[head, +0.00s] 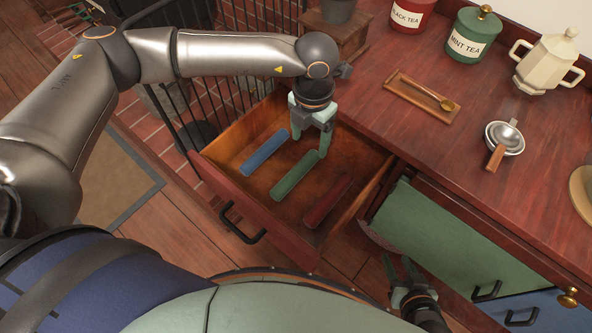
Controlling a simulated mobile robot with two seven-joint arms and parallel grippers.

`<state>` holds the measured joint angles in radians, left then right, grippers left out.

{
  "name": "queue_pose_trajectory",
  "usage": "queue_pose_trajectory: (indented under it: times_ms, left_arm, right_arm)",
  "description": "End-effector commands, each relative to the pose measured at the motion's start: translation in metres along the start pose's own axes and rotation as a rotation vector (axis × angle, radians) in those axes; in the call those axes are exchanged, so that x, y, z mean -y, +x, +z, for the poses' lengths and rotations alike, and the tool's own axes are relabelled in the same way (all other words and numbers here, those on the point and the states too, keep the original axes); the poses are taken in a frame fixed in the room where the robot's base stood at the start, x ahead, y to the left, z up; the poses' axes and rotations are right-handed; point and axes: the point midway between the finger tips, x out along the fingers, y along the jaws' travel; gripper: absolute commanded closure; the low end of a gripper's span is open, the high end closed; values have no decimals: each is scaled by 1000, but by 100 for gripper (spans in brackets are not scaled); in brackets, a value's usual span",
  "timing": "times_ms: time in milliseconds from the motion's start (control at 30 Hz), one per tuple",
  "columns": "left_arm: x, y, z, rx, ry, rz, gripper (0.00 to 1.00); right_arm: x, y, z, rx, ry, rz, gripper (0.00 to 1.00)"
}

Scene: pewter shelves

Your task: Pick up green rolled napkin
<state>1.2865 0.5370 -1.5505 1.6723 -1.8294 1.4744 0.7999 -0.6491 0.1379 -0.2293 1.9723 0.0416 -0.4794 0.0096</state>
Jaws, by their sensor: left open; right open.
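A green rolled napkin (295,175) lies in the open wooden drawer (235,200), between a blue roll (264,152) on its left and a dark red roll (327,200) on its right. My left gripper (310,147) is open and points down over the drawer, at the far end of the green napkin. One finger overlaps that end in the picture; I cannot tell whether they touch. My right gripper (398,272) is open and empty, low in front of the cabinet, away from the drawer.
The wooden counter (440,150) beside the drawer holds a tray with a spoon (422,97), a strainer on a bowl (505,137), tea canisters (473,35) and a cream pot (548,60). A black railing (185,110) stands left of the drawer. A green cabinet front (440,235) is at right.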

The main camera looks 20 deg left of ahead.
Motion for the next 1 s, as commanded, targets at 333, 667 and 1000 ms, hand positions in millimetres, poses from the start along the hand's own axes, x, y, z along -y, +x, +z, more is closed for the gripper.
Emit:
queue_pose_trajectory:
  times_ms: [333,667,1000]
  left_arm:
    - [1,35,-1,-3,3,-3,27]
    - [1,72,-1,0,3,-3,27]
    - [1,72,-1,0,2,-4,43]
  right_arm:
    - [0,0,0,0,-1,0,55]
    - [-1,0,0,-1,-1,3,55]
    - [-2,0,0,-1,-1,4,55]
